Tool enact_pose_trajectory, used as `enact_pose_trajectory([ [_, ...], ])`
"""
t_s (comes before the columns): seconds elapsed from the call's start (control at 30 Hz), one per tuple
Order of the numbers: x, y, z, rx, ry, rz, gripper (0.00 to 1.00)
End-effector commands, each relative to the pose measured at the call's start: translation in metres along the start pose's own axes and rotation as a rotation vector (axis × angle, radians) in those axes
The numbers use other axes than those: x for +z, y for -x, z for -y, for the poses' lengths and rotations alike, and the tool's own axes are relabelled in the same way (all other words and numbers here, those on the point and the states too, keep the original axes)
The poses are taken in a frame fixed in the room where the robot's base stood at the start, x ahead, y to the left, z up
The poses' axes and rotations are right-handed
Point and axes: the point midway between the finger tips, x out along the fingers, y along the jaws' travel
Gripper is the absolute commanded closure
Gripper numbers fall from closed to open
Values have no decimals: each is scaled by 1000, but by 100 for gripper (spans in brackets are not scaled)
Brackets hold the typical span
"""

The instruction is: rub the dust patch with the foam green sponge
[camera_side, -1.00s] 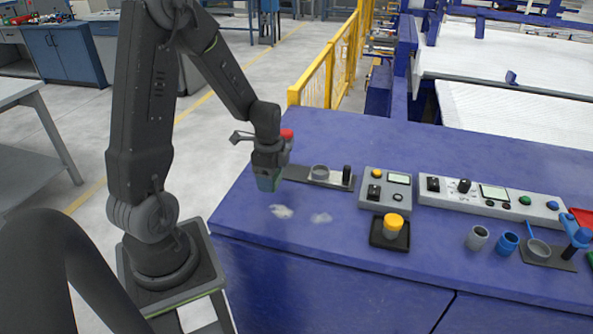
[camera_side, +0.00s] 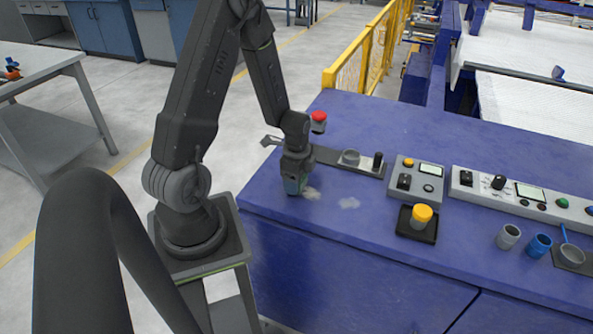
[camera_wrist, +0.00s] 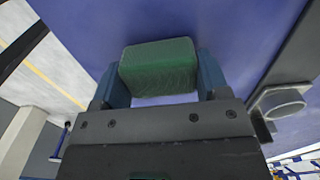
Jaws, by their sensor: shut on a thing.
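The green sponge (camera_wrist: 158,68) is held between the two blue fingers of my gripper (camera_wrist: 163,82) in the wrist view. In the side view my gripper (camera_side: 293,182) points down, with the sponge (camera_side: 293,187) low at the blue bench top. A pale dust patch (camera_side: 313,194) lies just right of the sponge, and part of it may be hidden behind the sponge. A second pale patch (camera_side: 349,203) lies farther right. I cannot tell whether the sponge touches the bench top.
Behind and right of my gripper is a dark plate with a grey ring (camera_side: 350,157) and a black peg. A red button (camera_side: 319,120) stands behind. Right are a control box (camera_side: 417,180), a yellow button (camera_side: 421,216) and cups (camera_side: 508,236). The bench front (camera_side: 390,240) is clear.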

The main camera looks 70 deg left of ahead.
Motion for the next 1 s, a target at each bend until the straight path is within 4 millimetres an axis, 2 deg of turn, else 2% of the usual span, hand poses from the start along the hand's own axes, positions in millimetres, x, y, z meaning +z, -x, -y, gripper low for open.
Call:
enact_pose_trajectory([
  [0.03, 0, -10, -1, 7, 0, 1, 51],
  [0.1, -9, -6, 0, 0, -4, 0, 57],
  [0.87, -78, -8, 0, 1, -3, 0, 58],
  [1.0, -60, -8, 0, 3, 4, 1, 58],
])
